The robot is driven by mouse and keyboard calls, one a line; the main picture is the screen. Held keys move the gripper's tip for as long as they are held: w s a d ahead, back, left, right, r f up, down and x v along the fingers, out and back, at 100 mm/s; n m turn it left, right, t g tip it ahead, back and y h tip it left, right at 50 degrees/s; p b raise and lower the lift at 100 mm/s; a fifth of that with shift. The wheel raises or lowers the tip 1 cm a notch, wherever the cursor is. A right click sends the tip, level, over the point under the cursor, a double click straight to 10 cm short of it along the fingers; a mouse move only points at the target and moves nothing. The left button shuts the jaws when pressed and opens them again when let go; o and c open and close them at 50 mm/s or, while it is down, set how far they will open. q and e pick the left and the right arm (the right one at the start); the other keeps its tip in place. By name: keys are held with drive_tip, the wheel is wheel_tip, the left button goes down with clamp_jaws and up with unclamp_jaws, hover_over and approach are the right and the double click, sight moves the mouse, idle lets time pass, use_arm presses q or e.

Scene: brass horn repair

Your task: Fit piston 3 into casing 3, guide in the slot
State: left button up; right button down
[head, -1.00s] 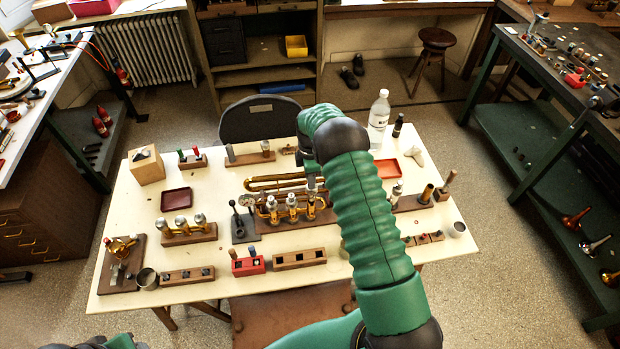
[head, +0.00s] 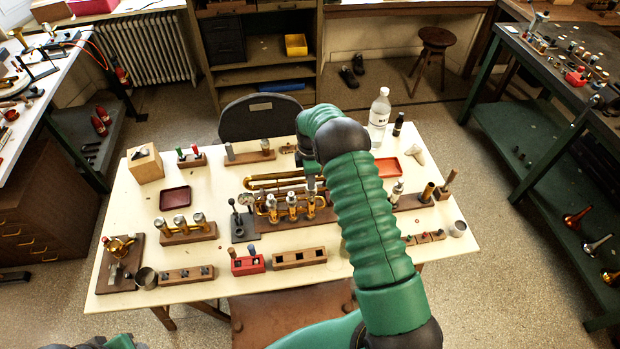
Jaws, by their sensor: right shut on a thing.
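The brass horn (head: 283,183) lies on a wooden stand in the middle of the table, with a row of upright valve casings at its front. Casing 3 (head: 311,208) appears to be the right one of the row. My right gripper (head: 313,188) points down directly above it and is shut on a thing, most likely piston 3. The piston, its guide and the slot are too small and too covered by my arm to make out. I cannot tell whether the piston is inside the casing or above it. My left gripper is out of view.
A black lever stand (head: 240,227) is left of the casings. A red block (head: 247,265) and a wooden block with holes (head: 300,258) sit in front. A three-capped wooden rack (head: 188,233) stands left. A bottle (head: 379,115) and red tray (head: 388,167) are behind my right arm.

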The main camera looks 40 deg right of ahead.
drive_tip(key=shift+f+b, duration=1.9)
drive_tip(key=shift+f, duration=0.8)
drive_tip(key=c, duration=1.2)
unclamp_jaws()
drive_tip(key=shift+o, duration=0.2)
wheel_tip(320, 180, up, 17)
drive_tip(key=b, duration=0.3)
drive_tip(key=shift+a+f, duration=0.1)
